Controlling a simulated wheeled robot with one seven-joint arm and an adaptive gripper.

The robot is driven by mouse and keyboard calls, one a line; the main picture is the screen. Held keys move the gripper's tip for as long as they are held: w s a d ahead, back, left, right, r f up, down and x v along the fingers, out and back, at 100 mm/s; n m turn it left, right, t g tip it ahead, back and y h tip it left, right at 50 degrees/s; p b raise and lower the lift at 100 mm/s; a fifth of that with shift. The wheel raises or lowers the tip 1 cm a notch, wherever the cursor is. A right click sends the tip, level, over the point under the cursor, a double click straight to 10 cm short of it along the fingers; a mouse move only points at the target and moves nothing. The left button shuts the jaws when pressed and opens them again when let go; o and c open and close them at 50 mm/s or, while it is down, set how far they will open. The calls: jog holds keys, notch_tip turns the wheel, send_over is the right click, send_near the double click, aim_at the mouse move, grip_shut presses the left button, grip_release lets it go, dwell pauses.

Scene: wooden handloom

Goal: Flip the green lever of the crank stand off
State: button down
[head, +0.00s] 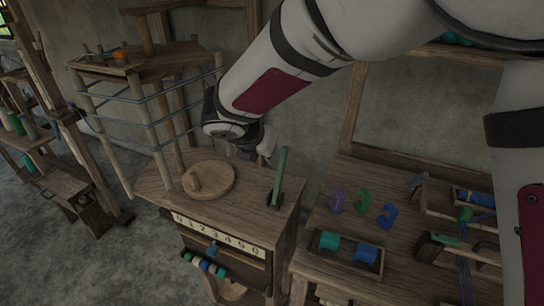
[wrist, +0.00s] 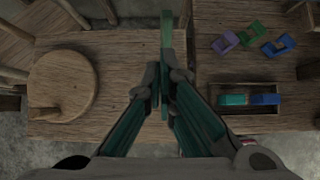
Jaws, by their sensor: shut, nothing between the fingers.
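The green lever (head: 279,176) stands nearly upright, tilted slightly to the right, in a dark mount on the top of the wooden crank stand (head: 232,212). In the wrist view the lever (wrist: 166,30) shows as a narrow green bar just beyond my fingertips, and its lower part is hidden behind them. My gripper (wrist: 160,78) is shut and empty, above the stand top and close to the lever. I cannot tell whether it touches the lever. In the head view my gripper is partly hidden by the arm's wrist.
A round wooden disc with a peg (head: 208,180) lies left of the lever on the stand. A number strip (head: 218,235) runs along the stand's front. To the right, a bench (head: 330,262) holds a spool tray (head: 345,252) and several coloured clips. A post frame rises behind the disc.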

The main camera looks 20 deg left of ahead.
notch_tip(320, 180, up, 7)
jog(key=s, duration=0.2)
jog(key=shift+s+f, duration=0.15)
jog(key=shift+s, duration=0.05)
jog(key=shift+a, duration=0.1)
